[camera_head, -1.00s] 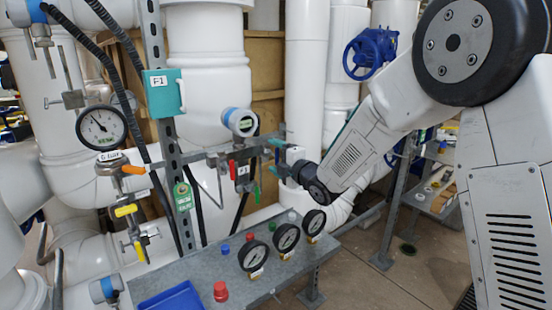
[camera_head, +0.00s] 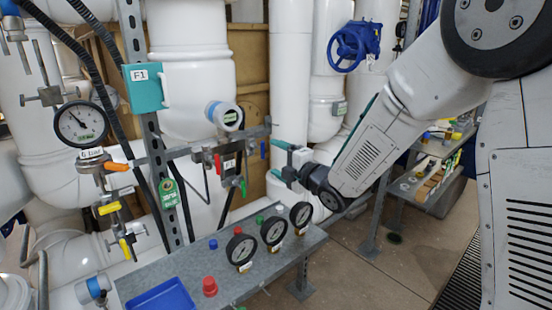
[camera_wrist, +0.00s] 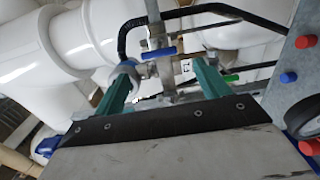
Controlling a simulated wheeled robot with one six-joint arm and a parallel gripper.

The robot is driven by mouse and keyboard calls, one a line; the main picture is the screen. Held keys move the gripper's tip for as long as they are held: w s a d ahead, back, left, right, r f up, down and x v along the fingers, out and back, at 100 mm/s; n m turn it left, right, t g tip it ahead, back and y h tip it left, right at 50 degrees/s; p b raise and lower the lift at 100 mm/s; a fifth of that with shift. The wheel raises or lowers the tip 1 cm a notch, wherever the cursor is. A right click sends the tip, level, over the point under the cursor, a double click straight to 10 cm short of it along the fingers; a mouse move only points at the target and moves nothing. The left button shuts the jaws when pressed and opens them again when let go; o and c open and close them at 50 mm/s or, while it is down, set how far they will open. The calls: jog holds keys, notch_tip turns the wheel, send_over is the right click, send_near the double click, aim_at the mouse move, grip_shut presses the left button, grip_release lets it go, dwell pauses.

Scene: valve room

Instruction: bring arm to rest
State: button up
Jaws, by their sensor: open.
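My gripper (camera_head: 277,160) is open and empty, with teal fingers, in the head view. It hangs in the air above the back right of the grey bench, to the right of the small manifold (camera_head: 228,160) with red, green and blue handles. In the wrist view the two teal fingers (camera_wrist: 160,85) are spread apart. Behind them are a blue-handled valve (camera_wrist: 155,53), a green handle (camera_wrist: 229,78) and white pipes. No object is between the fingers. My forearm reaches in from the right.
The grey bench (camera_head: 190,270) holds gauges (camera_head: 240,250), a red cap (camera_head: 209,286) and a blue tray (camera_head: 160,297). A dial gauge (camera_head: 80,124) and yellow-handled valves are at the left. A blue handwheel (camera_head: 355,45) is behind my arm. A shelf (camera_head: 425,190) stands right, beside open floor.

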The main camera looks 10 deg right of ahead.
jog(key=s+d+f+m+g+h, duration=0.1)
jog(key=d+f+m+g+h, duration=0.2)
jog(key=d+f+m+h, duration=0.35)
jog(key=s+d+f+m+g+h, duration=0.3)
jog(key=s+d+m+g, duration=0.3)
jog(key=s, duration=0.3)
jog(key=s+d+r+m+g, duration=0.1)
jog(key=s+r+m, duration=0.2)
jog(key=s, duration=0.7)
jog(key=s+d+r+m+g, duration=0.2)
jog(key=s+r+m, duration=0.2)
jog(key=s, duration=0.7)
jog(key=s+d+r+m+g, duration=0.1)
jog(key=s+r+m, duration=0.3)
jog(key=s, duration=0.7)
jog(key=shift+d+r+m+g, duration=0.2)
jog(key=shift+d+m+g, duration=0.2)
jog(key=shift+d+m, duration=0.25)
jog(key=shift+a+h, duration=0.1)
jog(key=shift+h, duration=0.15)
